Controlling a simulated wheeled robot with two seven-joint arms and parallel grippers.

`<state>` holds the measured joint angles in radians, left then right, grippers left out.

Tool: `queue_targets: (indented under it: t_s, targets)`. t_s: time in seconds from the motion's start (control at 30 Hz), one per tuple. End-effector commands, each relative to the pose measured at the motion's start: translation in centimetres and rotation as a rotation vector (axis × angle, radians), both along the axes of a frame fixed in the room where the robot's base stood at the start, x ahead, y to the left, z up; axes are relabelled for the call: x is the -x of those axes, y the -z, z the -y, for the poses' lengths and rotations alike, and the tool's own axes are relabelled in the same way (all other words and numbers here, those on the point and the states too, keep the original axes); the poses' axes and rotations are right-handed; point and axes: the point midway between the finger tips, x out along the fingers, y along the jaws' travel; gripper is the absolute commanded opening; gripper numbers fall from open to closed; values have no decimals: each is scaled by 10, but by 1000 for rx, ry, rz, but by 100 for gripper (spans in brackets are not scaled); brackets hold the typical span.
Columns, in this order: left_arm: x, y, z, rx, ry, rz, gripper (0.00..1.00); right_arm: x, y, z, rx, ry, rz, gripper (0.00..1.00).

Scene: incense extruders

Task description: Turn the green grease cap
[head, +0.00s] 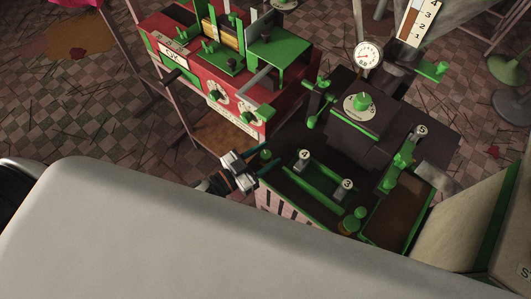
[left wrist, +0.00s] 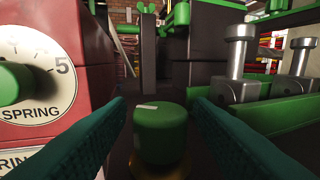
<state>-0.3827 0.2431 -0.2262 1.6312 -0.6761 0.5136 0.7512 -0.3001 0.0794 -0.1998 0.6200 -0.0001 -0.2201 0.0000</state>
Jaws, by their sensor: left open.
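The green grease cap (left wrist: 161,135) is a short green cylinder with a white mark on its top and a brass-coloured base under it. In the head view a green knob that looks like this cap (head: 266,155) stands at the left corner of the dark machine. My left gripper (head: 243,170) is just left of it. In the left wrist view the two teal fingers of the left gripper (left wrist: 158,107) are spread, one on each side of the cap, with gaps visible. My right gripper is in neither view.
The red machine (head: 289,105) with its SPRING dial (left wrist: 35,75) stands close on the left. A pressure gauge (head: 368,56) stands behind.

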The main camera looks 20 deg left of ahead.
Motion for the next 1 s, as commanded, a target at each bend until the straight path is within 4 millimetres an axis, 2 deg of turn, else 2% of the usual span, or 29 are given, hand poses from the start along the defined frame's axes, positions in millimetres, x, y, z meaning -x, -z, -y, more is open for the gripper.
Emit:
queue_targets:
  t_s: [0.3, 0.37, 0.57, 0.6, 1.0]
  targets:
    - [-3, 0, 2, 0, 0, 0, 48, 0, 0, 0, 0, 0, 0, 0]
    - [-2, 0, 2, 0, 1, 0, 39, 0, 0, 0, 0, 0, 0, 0]
    - [-2, 0, 2, 0, 1, 0, 7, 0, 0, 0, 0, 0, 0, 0]
    - [-2, 0, 2, 0, 1, 0, 4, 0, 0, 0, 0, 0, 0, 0]
    - [-3, -1, 0, -7, 99, 1, 4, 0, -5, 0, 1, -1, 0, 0]
